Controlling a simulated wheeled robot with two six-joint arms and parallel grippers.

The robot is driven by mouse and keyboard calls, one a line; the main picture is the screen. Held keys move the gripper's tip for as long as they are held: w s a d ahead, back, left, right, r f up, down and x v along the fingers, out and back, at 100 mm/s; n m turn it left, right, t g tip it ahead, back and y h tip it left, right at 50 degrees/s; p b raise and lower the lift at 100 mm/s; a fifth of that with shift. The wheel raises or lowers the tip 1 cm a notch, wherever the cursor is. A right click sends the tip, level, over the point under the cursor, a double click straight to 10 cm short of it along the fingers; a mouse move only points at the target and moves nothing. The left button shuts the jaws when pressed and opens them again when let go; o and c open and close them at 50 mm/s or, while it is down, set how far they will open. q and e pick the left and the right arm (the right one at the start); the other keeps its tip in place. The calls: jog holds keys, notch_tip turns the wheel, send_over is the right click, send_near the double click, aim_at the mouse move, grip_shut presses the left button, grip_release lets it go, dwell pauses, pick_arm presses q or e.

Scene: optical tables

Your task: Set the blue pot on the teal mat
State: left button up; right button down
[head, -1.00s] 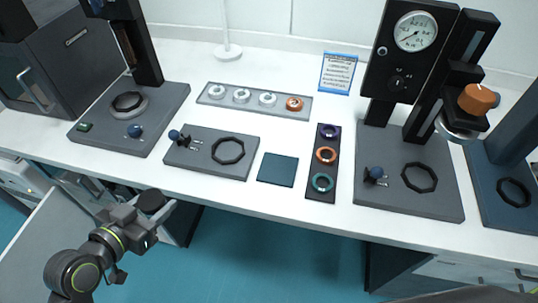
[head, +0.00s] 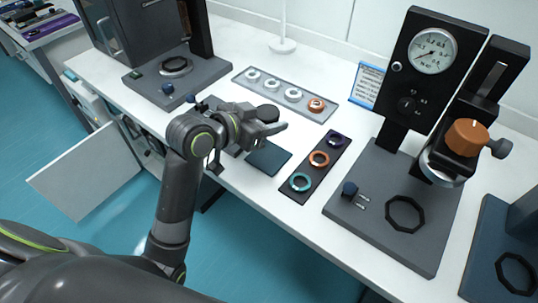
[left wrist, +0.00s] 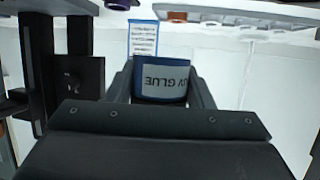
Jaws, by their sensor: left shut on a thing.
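My left gripper (head: 272,126) is shut on the blue pot, held above the table. In the left wrist view the blue pot (left wrist: 163,80) sits between the two fingers, with a pale label reading "UV GLUE" upside down. In the head view only the pot's dark round top (head: 267,113) shows clearly. The teal mat (head: 268,158) lies flat on the white table, just in front of the gripper in the picture, with nothing on it. Part of its upper left edge is close to my arm. My right gripper is not in view.
A dark strip with several coloured rings (head: 319,160) lies right of the mat. A grey tray with rings (head: 285,95) lies behind. A gauge stand (head: 432,50) rises at the right. My arm covers much of a grey plate left of the mat.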

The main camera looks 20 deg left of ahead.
pick_arm(q)
send_over(268, 156)
notch_tip(268, 156, down, 5)
jog(key=shift+w+d+f+b, duration=0.1)
jog(key=shift+b, duration=0.25)
jog(key=shift+f, duration=2.2)
jog(key=shift+f+b, duration=0.15)
jog(key=shift+b, duration=0.2)
jog(key=o, duration=1)
jog(key=shift+r, duration=0.2)
jog(key=v, duration=1.2)
jog(key=shift+p, duration=0.3)
